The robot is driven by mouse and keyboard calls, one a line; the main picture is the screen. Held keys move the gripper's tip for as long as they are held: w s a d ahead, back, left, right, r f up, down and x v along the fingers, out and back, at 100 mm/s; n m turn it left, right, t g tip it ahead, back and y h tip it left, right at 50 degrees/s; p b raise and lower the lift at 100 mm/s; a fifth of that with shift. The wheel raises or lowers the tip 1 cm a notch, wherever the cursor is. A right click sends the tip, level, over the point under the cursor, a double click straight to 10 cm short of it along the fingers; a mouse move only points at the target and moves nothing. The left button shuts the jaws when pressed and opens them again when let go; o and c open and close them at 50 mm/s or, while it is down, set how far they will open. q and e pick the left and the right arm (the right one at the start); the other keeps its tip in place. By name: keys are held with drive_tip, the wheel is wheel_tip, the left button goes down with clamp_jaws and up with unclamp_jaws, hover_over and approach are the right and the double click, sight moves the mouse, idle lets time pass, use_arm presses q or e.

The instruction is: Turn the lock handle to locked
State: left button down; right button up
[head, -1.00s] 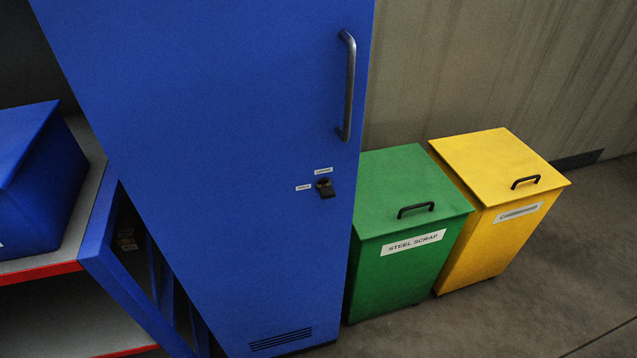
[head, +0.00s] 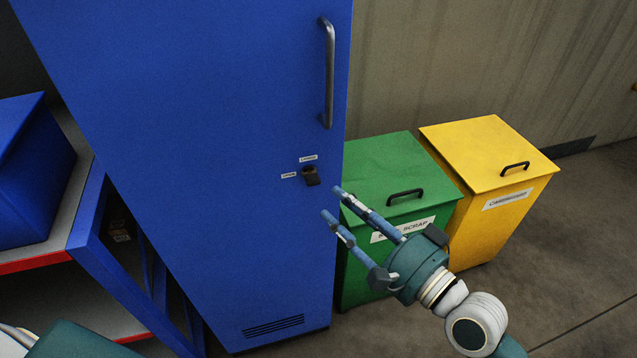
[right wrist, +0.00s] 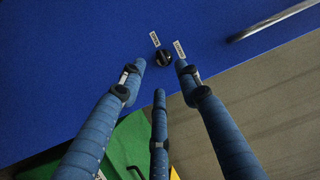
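The lock handle (head: 311,177) is a small dark lever on the blue cabinet door (head: 220,120), below the long door handle. Its lever points downward in the head view. One small white label sits above it and another to its left; their print is too small to read surely. My right gripper (head: 332,202) is open and empty, to the lower right of the lock handle, with its fingers pointing toward it. In the right wrist view, the lock handle (right wrist: 164,58) shows between and just beyond the spread fingertips (right wrist: 160,74), apart from them. My left gripper is out of view.
A long dark door handle (head: 328,75) stands out above the lock. A green bin (head: 375,265) and a yellow bin (head: 490,220) stand right of the cabinet. A shelf (head: 85,270) with a blue box (head: 30,190) is at left. Free floor lies at right.

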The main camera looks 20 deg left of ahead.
sight(313, 182)
drive_tip(key=x, duration=0.7)
drive_tip(key=shift+w+a+p, duration=0.2)
drive_tip(key=shift+p, duration=0.15)
clamp_jaws()
